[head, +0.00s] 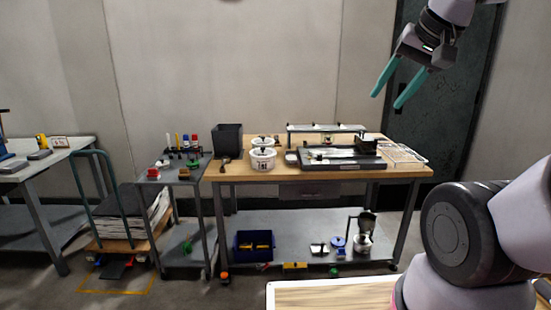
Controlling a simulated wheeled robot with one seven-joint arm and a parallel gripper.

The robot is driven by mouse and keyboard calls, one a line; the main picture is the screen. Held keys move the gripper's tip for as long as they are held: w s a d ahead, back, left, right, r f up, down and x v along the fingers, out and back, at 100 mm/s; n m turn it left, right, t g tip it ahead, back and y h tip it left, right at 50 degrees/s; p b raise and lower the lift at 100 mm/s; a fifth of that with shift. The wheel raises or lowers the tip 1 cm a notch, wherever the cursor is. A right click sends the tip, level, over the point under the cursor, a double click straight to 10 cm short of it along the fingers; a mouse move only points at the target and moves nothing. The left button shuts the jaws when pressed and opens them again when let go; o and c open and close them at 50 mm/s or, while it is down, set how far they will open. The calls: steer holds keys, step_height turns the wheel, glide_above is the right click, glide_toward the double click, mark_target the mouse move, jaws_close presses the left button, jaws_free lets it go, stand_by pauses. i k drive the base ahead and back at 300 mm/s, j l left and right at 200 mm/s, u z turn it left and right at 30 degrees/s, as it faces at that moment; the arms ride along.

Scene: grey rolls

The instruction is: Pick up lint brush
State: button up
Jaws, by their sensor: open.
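My gripper (386,100) is at the upper right, with two teal fingers spread apart and pointing down to the left. Nothing is between them. It appears high above the right end of the wooden workbench (300,175). I cannot tell for sure which thing is the lint brush. A small dark object with a handle (225,164) lies at the bench's left end and may be it, but it is too small to tell. My gripper is well away from this object and not touching it.
The bench holds a dark bin (227,139), white pots (263,159), a black tray (341,163) and a raised shelf (325,128). A small cart (182,178) stands at left. A blue crate (253,245) sits on the lower shelf.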

mark_target(184, 174)
steer(key=i+j+u, duration=0.3)
steer(key=i+j, duration=0.15)
steer(key=i+j+u, duration=0.25)
steer(key=i, duration=0.45)
steer(key=i+j+u, duration=0.3)
steer(key=i, duration=0.3)
steer(key=i+u, duration=0.3)
steer(key=i, duration=0.3)
